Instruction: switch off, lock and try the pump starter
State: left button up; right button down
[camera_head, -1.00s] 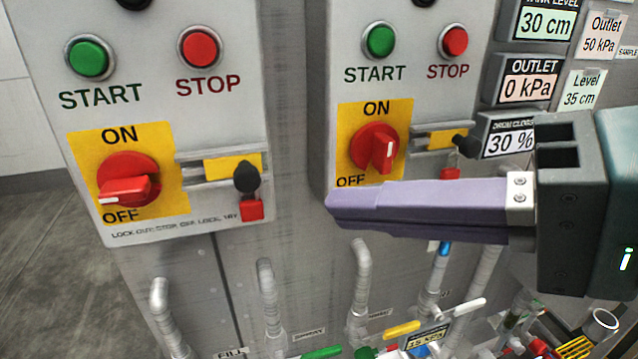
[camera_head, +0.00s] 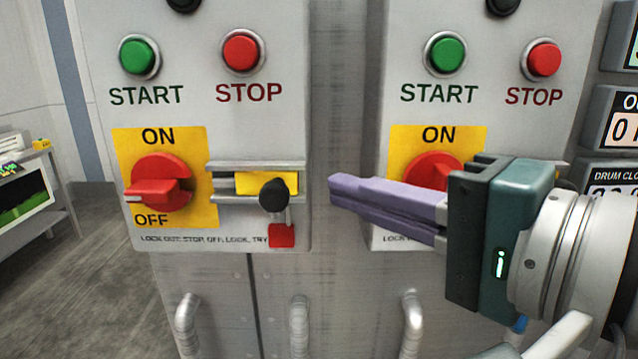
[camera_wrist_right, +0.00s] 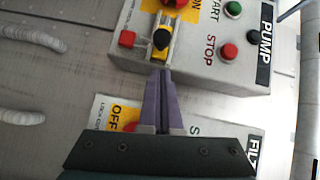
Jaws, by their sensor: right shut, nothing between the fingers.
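The pump starter is the left grey box (camera_head: 215,115), since the right wrist view shows PUMP on this box (camera_wrist_right: 264,45). Its red rotary handle (camera_head: 160,190) points left, just above the OFF word. To its right, a yellow slide (camera_head: 255,182) sits in a metal rail, with a black knob (camera_head: 274,196) at its right end. A red block (camera_head: 282,236) is below the knob. My right gripper (camera_head: 335,188) is shut and empty, its purple fingers pointing left in front of the gap between the boxes, apart from the knob. My left gripper is not in view.
A second starter box (camera_head: 400,25) stands right, its red handle (camera_head: 430,168) partly hidden by my right gripper. Pipes (camera_head: 186,325) rise below the boxes. Displays (camera_head: 622,130) are at the far right. Open floor (camera_head: 85,270) and a bench (camera_head: 25,195) lie left.

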aim_at(267, 201)
jog(key=a, duration=0.3)
jog(key=shift+f, duration=0.3)
jog(key=a+p, duration=0.2)
jog(key=a, duration=0.2)
jog(key=shift+r, duration=0.1)
jog(key=shift+a, duration=0.1)
